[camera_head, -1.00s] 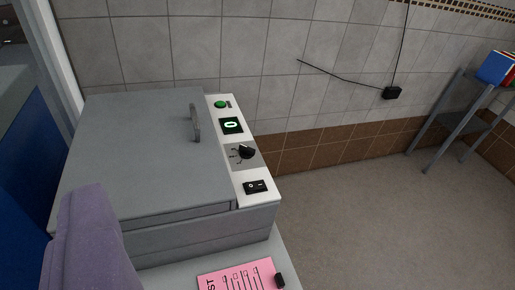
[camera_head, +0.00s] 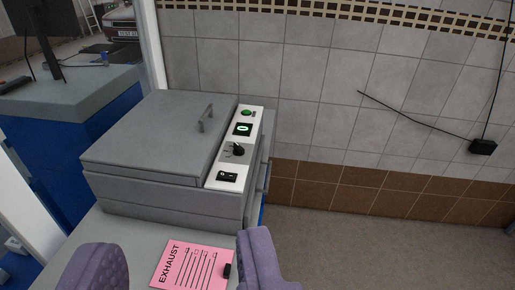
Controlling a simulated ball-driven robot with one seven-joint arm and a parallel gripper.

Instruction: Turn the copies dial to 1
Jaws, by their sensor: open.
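The copies dial (camera_head: 238,150) is a black knob on the white control strip (camera_head: 213,183) along the right side of the grey copier (camera_head: 150,146). Small marks lie to the left of the knob; the numbers are too small to read. Above the dial, a dark display (camera_head: 242,129) shows a green 0. A green button (camera_head: 247,113) is above that, and a black rocker switch (camera_head: 227,177) is below the dial. My gripper (camera_head: 175,272) shows as two purple padded fingers at the bottom edge, apart and empty. It is nearer to me than the copier and touches nothing visible.
A pink EXHAUST sheet (camera_head: 192,266) lies on the grey counter (camera_head: 133,243) in front of the copier, with a small black object (camera_head: 227,270) at its right edge. The copier lid has a raised handle (camera_head: 206,118). A tiled wall stands behind. Open floor is at right.

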